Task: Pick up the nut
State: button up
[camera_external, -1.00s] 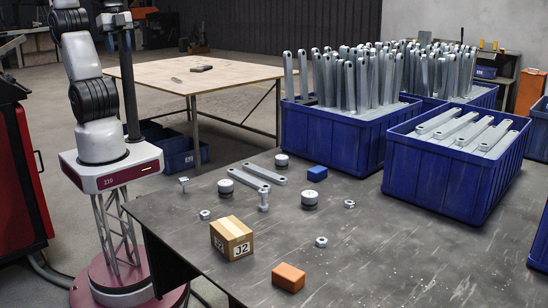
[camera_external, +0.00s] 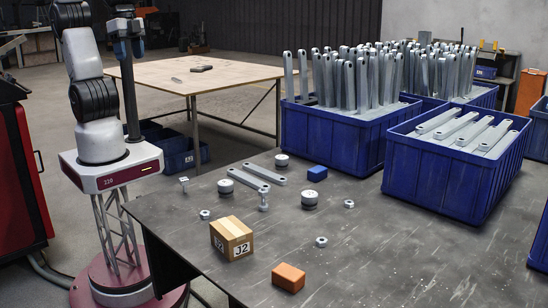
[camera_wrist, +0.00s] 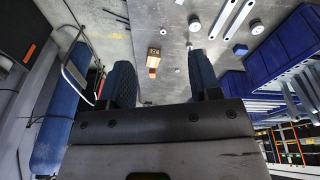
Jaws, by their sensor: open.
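Three small grey hex nuts lie apart on the dark table: one at the left (camera_external: 205,214), one at the front (camera_external: 321,241) and one at the right (camera_external: 349,203). Which one is meant I cannot tell. My gripper (camera_external: 130,46) is high at the upper left in the external view, far from all of them. In the wrist view its two blue fingers (camera_wrist: 162,75) stand wide apart with nothing held between them. The nuts are too small to tell surely there.
A cardboard box (camera_external: 232,238), orange block (camera_external: 288,277), blue block (camera_external: 317,173), two brackets (camera_external: 264,173), bolts (camera_external: 184,181) and round grey pieces (camera_external: 309,199) share the table. Blue bins (camera_external: 440,184) of brackets stand at the back right. The table's front right is clear.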

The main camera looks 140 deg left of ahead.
jog(key=w+f+n, duration=0.4)
jog(key=w+f, duration=0.1)
jog(key=w, duration=0.4)
jog(key=n+g, duration=0.2)
jog(key=n, duration=1)
send_near(205, 215)
jog(key=a, duration=0.1)
jog(key=shift+s+f, duration=0.35)
jog(key=shift+f, duration=0.15)
jog(key=shift+f, duration=1.3)
jog(key=shift+f, duration=0.1)
jog(key=shift+d+f, duration=0.15)
jog(key=shift+f, duration=2.35)
